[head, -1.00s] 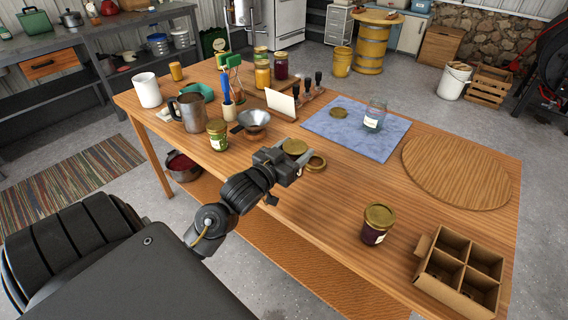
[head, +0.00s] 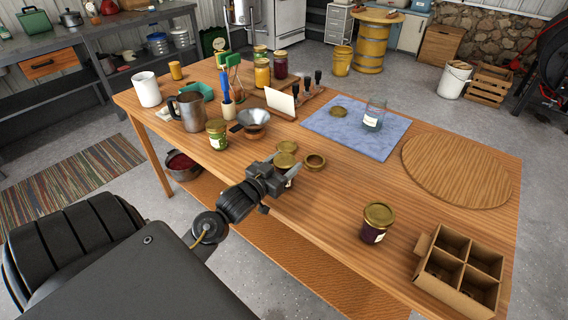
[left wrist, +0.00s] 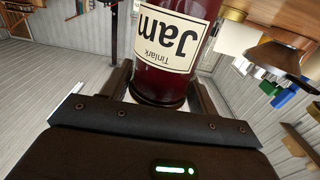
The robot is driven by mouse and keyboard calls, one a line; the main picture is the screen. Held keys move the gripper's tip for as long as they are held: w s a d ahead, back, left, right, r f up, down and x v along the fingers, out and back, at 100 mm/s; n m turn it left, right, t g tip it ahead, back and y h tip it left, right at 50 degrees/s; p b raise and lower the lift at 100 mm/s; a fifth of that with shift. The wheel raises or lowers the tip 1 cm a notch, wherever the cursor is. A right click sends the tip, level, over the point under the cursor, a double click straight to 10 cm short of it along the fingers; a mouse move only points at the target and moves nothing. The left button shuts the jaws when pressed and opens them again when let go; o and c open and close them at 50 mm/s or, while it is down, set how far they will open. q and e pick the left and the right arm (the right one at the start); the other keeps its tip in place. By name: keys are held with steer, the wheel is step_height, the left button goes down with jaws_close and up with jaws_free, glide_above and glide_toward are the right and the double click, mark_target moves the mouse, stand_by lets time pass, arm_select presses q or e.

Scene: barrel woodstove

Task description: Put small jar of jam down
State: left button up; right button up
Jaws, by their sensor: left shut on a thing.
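My left gripper (head: 284,170) is shut on a small jar of jam, over the front part of the wooden table. In the left wrist view the jar of jam (left wrist: 168,45) is dark red with a cream label and sits between the fingers; it appears upside down there. In the head view only what looks like its gold lid (head: 285,160) shows; the gripper hides the body. I cannot tell whether its base touches the table (head: 335,195). My right gripper is not in view.
A dark jam jar (head: 374,230) and a divided cardboard box (head: 425,275) stand at the front right. A round board (head: 458,172) lies right; bare table is between.

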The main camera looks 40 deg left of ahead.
arm_select(q)
steer(key=o, duration=1.3)
steer(key=shift+r, duration=0.1)
steer(key=s+b, duration=0.1)
steer(key=s, duration=1.1)
steer(key=shift+d, duration=0.1)
